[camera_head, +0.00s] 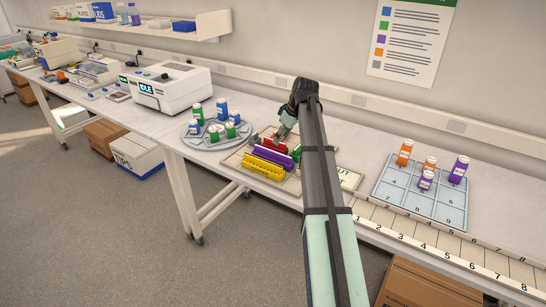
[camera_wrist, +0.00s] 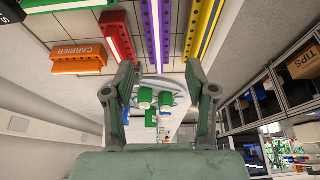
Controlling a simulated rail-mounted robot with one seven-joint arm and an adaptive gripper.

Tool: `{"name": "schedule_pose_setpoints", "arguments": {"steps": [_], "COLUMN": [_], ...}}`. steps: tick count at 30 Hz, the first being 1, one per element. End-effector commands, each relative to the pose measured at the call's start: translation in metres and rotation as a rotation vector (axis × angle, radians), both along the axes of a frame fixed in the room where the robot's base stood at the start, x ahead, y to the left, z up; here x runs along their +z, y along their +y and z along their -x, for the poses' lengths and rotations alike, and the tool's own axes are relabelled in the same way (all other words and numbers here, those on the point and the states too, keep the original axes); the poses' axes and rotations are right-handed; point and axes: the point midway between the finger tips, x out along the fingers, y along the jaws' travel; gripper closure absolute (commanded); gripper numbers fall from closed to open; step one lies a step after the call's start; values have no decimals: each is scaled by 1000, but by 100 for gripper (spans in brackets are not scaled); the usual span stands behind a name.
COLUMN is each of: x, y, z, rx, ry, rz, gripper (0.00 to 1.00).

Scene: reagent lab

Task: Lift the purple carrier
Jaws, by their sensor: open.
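The purple carrier (camera_head: 273,155) lies between a red carrier (camera_head: 270,145) and a yellow carrier (camera_head: 263,170) on a beige tray on the bench. It is a long bar. In the wrist view the purple carrier (camera_wrist: 152,28) runs down from the top edge, and its near end shows between my fingertips. My gripper (camera_wrist: 160,70) is open and empty, one finger on each side of that line. In the head view my gripper (camera_head: 284,131) is above the tray's back side, partly hidden by my arm. I cannot tell the height gap to the carrier.
A round rack (camera_head: 208,141) with green and blue bottles stands left of the tray. A gridded blue tray (camera_head: 424,204) with orange and purple bottles is at right. An orange block marked CARRIER (camera_wrist: 78,60) sits near the red carrier. A white instrument (camera_head: 168,92) stands farther left.

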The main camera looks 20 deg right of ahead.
Motion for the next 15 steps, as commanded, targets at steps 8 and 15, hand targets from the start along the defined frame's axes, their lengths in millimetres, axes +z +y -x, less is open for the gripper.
{"name": "schedule_pose_setpoints", "arguments": {"steps": [8, 15], "x": [-45, -63], "y": [10, 13], "z": [-16, -22], "rx": [0, 0], "ry": [2, 1], "rz": [0, 1], "gripper": [44, 44]}}
